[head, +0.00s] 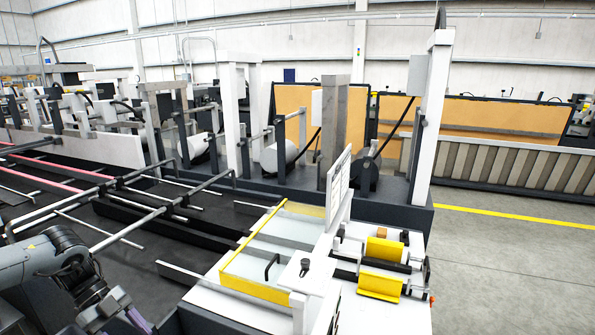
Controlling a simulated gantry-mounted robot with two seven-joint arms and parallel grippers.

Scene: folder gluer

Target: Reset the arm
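My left arm (50,262) comes in from the lower left, grey and dark, bent down toward the bottom edge. Its end (112,308) is cut off by the bottom edge, so the fingertips do not show. A small purple part shows beside it. It is left of the white machine table and apart from it in the picture. My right arm and gripper are not in view.
The white feeder table (212,298) with yellow guide bars (256,288) and yellow rollers (379,286) stands at front centre. Rails and bars of the machine (100,190) run to the left. Grey floor (500,260) at right is clear, with a yellow line (510,216).

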